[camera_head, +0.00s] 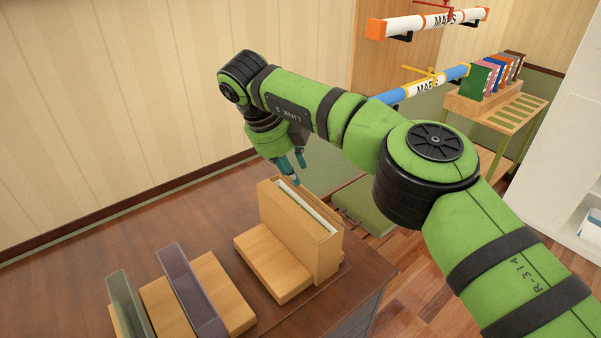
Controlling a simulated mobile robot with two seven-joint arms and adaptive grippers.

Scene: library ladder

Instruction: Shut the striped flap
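I cannot make out a flap with clear stripes in this view. A tan wooden holder (275,232) with a tall upright panel and white sheets (305,205) in its slot stands near the right edge of the brown desk (75,235). My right arm reaches in from the lower right and bends over behind the holder. My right gripper (296,170) points down just above the holder's far top corner. Its teal fingertips look a little apart, with nothing seen between them. My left gripper is not in view.
Two translucent upright panels (188,290) (125,303) stand among wooden blocks (222,285) at the desk's front left. Behind are map tubes (428,23) on the wall and a slatted stand (510,118) with binders (490,75). The desk's left part is clear.

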